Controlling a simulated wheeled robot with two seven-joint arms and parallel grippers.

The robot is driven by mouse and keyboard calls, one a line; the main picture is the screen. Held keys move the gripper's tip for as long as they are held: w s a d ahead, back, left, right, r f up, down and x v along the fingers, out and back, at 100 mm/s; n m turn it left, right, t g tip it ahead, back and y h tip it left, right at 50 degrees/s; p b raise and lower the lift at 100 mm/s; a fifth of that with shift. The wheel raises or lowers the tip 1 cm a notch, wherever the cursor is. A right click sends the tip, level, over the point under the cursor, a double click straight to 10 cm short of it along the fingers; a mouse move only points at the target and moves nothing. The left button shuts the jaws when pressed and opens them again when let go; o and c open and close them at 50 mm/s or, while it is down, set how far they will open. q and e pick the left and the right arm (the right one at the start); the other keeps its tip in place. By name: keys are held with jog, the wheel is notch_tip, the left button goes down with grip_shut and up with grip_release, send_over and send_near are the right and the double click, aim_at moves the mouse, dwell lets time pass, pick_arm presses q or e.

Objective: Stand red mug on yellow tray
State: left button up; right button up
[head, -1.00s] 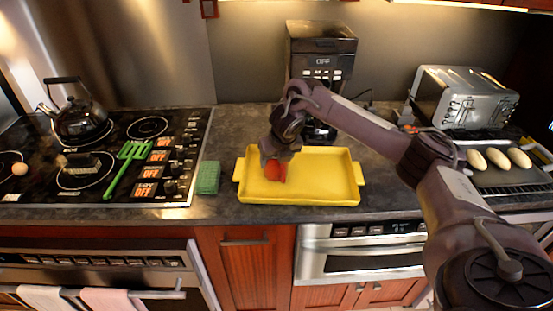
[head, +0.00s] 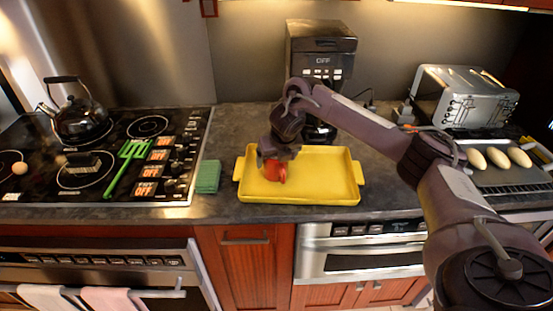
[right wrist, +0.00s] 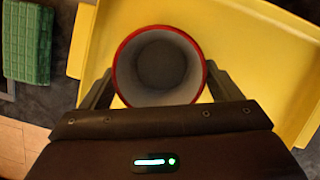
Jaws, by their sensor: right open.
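The red mug (head: 275,172) stands upright on the yellow tray (head: 325,185), toward its left half. In the right wrist view the mug (right wrist: 117,66) shows its red rim and empty pale inside, with the yellow tray (right wrist: 235,50) around it. My right gripper (right wrist: 157,92) is open, with one finger on each side of the mug. In the head view the gripper (head: 278,158) is just above and behind the mug and hides part of it. Whether the fingers touch the mug cannot be told. My left gripper is not in view.
A green sponge-like block (head: 208,177) lies left of the tray. A black coffee maker (head: 321,60) stands behind it. The stove (head: 100,190) with a kettle (head: 78,112) and green spatula (head: 125,165) is at left, a toaster (head: 468,97) at right.

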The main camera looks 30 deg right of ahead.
jog(key=v, duration=0.6)
notch_tip(320, 180, up, 4)
jog(key=p, duration=0.3)
send_over(279, 176)
jog(key=s, duration=0.2)
jog(key=shift+w+a+r, duration=0.1)
jog(key=shift+w+r, duration=0.05)
jog(key=shift+w, duration=0.1)
jog(key=shift+s+a+r+p, duration=0.1)
jog(key=shift+s+r+p, duration=0.25)
jog(key=shift+r, duration=0.1)
